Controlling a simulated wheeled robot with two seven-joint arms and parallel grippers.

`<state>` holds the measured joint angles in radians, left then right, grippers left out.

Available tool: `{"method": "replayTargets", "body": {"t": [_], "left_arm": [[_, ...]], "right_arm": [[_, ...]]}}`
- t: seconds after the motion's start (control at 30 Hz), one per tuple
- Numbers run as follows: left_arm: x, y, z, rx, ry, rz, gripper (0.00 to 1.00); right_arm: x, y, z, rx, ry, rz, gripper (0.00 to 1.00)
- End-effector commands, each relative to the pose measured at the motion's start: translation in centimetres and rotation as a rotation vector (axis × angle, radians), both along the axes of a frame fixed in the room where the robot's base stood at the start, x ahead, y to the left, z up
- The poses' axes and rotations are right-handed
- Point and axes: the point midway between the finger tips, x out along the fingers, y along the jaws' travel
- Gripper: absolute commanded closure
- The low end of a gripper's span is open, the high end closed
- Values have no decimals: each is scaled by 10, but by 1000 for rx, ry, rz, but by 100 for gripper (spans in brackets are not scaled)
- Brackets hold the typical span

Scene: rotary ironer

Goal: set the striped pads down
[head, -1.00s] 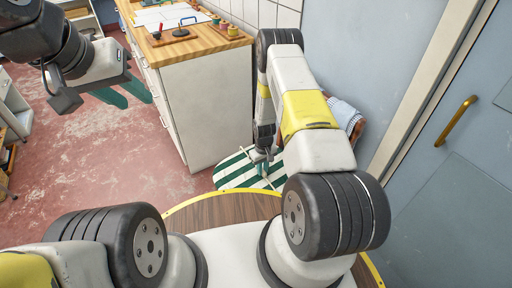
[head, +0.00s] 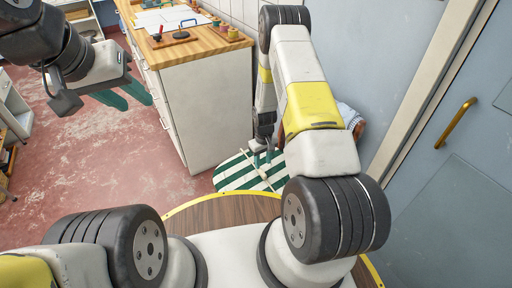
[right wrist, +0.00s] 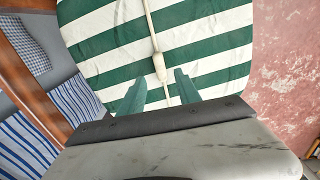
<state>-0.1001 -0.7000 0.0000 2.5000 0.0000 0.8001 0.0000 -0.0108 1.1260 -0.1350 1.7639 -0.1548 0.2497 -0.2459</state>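A round green-and-white striped surface (head: 240,175) lies low beside the cabinet; it fills the top of the right wrist view (right wrist: 95,45). Blue-and-white striped cloth pads (right wrist: 22,145) show at the lower left of the right wrist view, beside a wooden rail. I cannot tell which of these are the task's pads. My right gripper (head: 262,158) is over the round striped surface; its green fingers (right wrist: 158,95) are apart, with a thin white rod or cord (right wrist: 160,66) in line with the gap, not visibly gripped. My left gripper (head: 124,93) is raised, open and empty.
A white cabinet (head: 205,105) with a wooden top holding small items stands at the back. A wooden rail (right wrist: 45,75) and a blue checked cloth (right wrist: 28,48) are beside the round surface. A grey-blue door (head: 440,190) is on the right. Red floor (head: 95,130) is free on the left.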

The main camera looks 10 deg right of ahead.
Motion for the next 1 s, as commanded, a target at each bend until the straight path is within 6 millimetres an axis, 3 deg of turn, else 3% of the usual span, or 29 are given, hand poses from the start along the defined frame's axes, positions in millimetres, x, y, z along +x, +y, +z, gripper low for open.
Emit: {"method": "replayTargets", "body": {"t": [0.1, 0.37, 0.47, 0.57, 0.77, 1.0], "left_arm": [[0, 0, 0, 0, 0, 0, 64], [0, 0, 0, 0, 0, 0, 64], [0, 0, 0, 0, 0, 0, 64], [0, 0, 0, 0, 0, 0, 64], [0, 0, 0, 0, 0, 0, 64], [0, 0, 0, 0, 0, 0, 64]], "right_arm": [[1, 0, 26, 0, -3, 0, 60], [1, 0, 55, 1, -2, -2, 60], [4, 0, 77, 5, -16, -12, 60], [11, 1, 119, 16, -50, -38, 60], [6, 6, 235, 57, -140, -105, 60], [-36, 12, 357, 115, -244, -172, 60]]}}
